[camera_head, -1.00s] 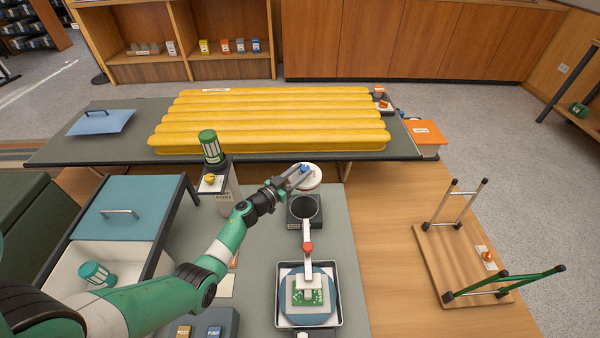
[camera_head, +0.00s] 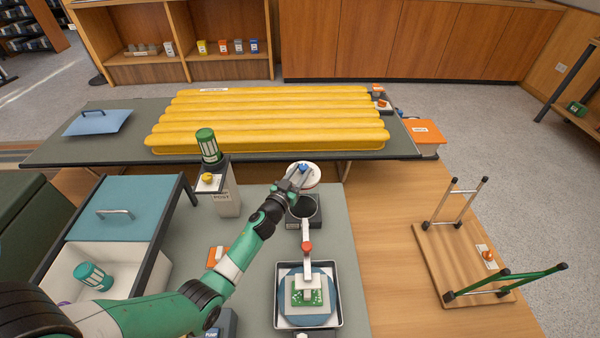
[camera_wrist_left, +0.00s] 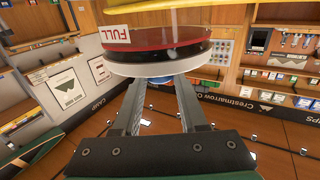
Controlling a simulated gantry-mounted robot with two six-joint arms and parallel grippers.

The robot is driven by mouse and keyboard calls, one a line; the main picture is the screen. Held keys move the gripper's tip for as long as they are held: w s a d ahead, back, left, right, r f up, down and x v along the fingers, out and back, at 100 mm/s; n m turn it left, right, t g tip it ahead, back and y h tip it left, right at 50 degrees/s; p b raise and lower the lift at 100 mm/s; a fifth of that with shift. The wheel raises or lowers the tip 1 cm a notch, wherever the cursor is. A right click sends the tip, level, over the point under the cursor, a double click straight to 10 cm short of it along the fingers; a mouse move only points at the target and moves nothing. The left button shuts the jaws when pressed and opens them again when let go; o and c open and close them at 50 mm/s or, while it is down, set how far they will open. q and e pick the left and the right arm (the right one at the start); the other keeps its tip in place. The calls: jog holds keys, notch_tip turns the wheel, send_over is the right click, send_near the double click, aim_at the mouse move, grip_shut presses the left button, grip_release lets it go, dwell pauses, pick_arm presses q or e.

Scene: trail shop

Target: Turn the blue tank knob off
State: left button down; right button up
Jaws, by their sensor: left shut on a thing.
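The blue tank knob (camera_head: 304,167) sits at the top of a round white and red gauge-like part (camera_head: 313,178), past the black dish on the grey bench. My left gripper (camera_head: 301,172) is shut on the knob, reaching it from the lower left. In the left wrist view the two fingers (camera_wrist_left: 160,84) end at a small blue piece of the knob (camera_wrist_left: 160,79), mostly hidden. Above them is the underside of the red, white-rimmed disc (camera_wrist_left: 160,45) with a FULL label. How far the knob is turned cannot be told. My right gripper is not in view.
A black dish (camera_head: 304,207) and a white arm with an orange knob (camera_head: 307,247) stand just below the gripper. A post with a green-capped jar (camera_head: 208,146) is to the left. A yellow ribbed pad (camera_head: 270,120) lies behind. An upturned stool (camera_head: 470,258) is at right.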

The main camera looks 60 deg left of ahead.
pick_arm(q)
jog(key=shift+c, duration=2.4)
grip_release()
jog(key=shift+s+d+r+p, duration=0.1)
jog(key=shift+s+d+p, duration=0.1)
jog(key=shift+s+p, duration=0.1)
jog(key=p+v, duration=0.2)
jog(key=v, duration=0.9)
